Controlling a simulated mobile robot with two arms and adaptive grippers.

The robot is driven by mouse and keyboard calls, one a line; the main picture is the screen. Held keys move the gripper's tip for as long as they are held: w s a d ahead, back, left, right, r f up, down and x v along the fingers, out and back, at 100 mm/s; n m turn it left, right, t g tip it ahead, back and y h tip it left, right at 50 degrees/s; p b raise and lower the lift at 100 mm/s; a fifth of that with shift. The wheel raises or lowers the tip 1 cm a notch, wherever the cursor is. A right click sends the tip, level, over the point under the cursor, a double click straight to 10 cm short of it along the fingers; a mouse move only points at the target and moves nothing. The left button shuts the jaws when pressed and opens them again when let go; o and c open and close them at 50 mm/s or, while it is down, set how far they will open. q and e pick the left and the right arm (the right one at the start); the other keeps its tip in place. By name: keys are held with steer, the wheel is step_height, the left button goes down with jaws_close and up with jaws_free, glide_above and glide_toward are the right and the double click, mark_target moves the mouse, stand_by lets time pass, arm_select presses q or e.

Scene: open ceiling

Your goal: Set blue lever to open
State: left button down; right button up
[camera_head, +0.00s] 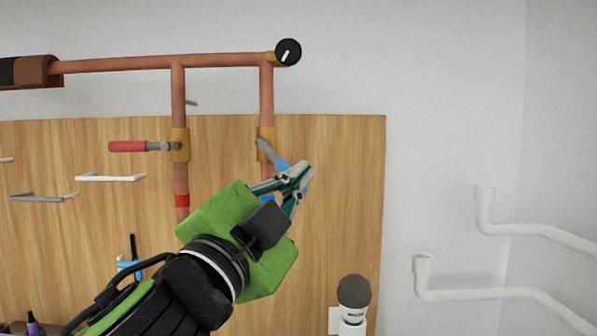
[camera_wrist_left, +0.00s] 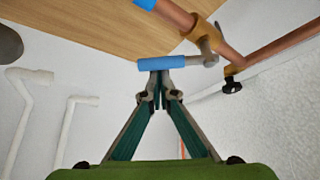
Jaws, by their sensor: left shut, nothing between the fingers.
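The blue lever (camera_head: 281,165) is on the right vertical copper pipe, its metal arm coming from a brass valve body (camera_head: 266,133). It slants down to the right, at an angle to the pipe. In the left wrist view the blue handle (camera_wrist_left: 177,64) lies crosswise just beyond the fingertips. My left gripper (camera_head: 305,173) is shut and empty, with its tips at or very close to the handle's free end. In the left wrist view the tips (camera_wrist_left: 160,77) meet the handle's near side; contact cannot be told for sure. My right gripper is not in view.
A red lever (camera_head: 128,146) sticks out left from the left pipe's valve. A black knob (camera_head: 288,52) sits at the upper pipe's end. White pipes (camera_head: 484,210) project at the right. A wooden board (camera_head: 345,190) backs the valves. Space right of the lever is clear.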

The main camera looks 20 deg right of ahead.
arm_select(q)
steer(key=shift+w+a+f+m+g+p, duration=0.2)
steer(key=shift+a+f+m+g+p, duration=0.25)
steer(key=shift+m+p, duration=0.45)
steer(key=shift+w+a+f+m+g+p, duration=0.2)
steer(key=shift+a+m+g+p, duration=0.4)
steer(key=shift+m+p, duration=0.3)
steer(key=shift+w+a+f+m+g+p, duration=0.15)
steer(key=shift+a+f+m+g+p, duration=0.35)
steer(key=shift+m+p, duration=0.4)
steer(key=shift+a+r, duration=0.15)
steer(key=shift+a, duration=0.1)
steer(key=shift+w, duration=0.1)
